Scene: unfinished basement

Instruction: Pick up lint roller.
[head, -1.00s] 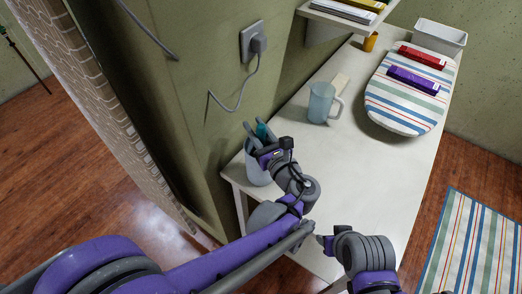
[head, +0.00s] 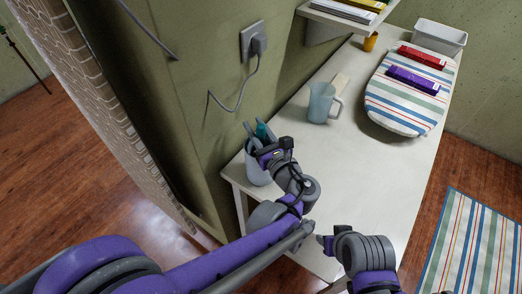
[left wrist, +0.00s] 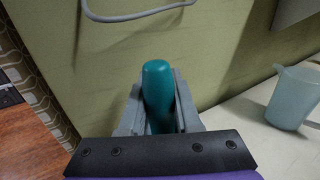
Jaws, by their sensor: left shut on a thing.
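The lint roller (left wrist: 158,90) shows as a teal rounded handle in the left wrist view, standing up between the two grey fingers. In the head view only a small teal tip (head: 262,131) shows between the fingers. My left gripper (head: 256,134) is shut on it, at the mouth of a light grey cup (head: 255,175) at the table's near left corner. The roller's lower part is hidden by the gripper and cup.
The white table (head: 375,185) holds a translucent mug (head: 320,103), a small ironing board (head: 398,108) with red and purple boxes, and a white bin (head: 440,37). A wall with an outlet (head: 252,42) and hanging cord stands close left of the gripper. The table's near middle is clear.

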